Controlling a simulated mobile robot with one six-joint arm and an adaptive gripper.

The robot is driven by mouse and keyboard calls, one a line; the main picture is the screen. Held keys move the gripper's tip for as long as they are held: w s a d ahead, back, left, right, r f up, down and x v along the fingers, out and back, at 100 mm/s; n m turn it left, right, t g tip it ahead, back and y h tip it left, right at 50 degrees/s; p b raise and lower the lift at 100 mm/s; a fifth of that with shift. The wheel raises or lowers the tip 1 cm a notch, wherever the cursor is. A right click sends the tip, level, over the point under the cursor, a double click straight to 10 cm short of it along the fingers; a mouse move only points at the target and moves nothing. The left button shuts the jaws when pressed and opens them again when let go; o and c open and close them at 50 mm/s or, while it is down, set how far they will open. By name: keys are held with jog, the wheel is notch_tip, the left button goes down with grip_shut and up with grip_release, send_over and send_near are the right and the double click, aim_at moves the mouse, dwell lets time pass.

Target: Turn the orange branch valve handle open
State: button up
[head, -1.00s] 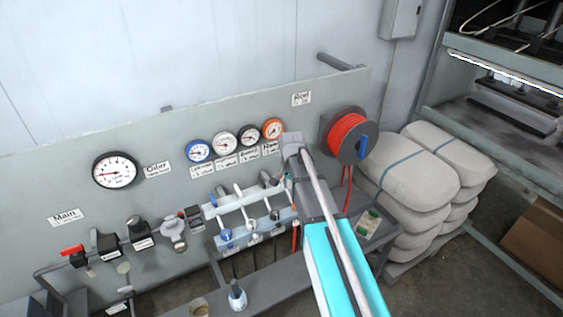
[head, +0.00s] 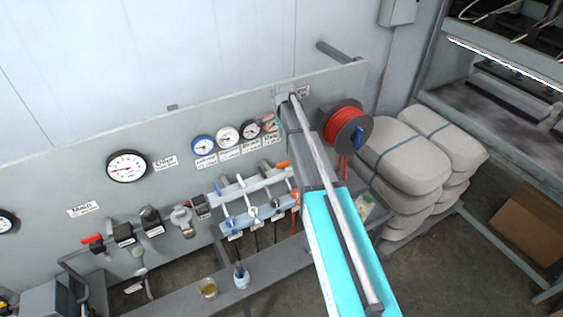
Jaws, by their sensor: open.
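The orange branch valve handle (head: 283,164) is at the right end of the branch manifold (head: 246,187), at the upper right, just left of my arm. It is small, and its exact angle is hard to tell. Blue and white handles sit to its left on the same manifold. An orange hose (head: 295,204) hangs below the manifold's right end. The orange-rimmed gauge (head: 269,123) above it is partly covered by my arm. My arm reaches up from the bottom in front of the panel. My gripper cannot be made out.
A red hose reel (head: 344,127) is close right of my arm, with stacked sacks (head: 405,165) beyond. A red main valve handle (head: 92,239) is at the left. A shelf (head: 185,292) below the manifold holds a small jar (head: 208,288) and a blue-white bottle (head: 241,276).

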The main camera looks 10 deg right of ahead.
aim_at(283, 162)
jog(key=shift+f, duration=0.2)
notch_tip(283, 162, down, 13)
jog(key=b, duration=1.3)
jog(key=shift+f+b, duration=0.2)
jog(key=shift+b, duration=0.2)
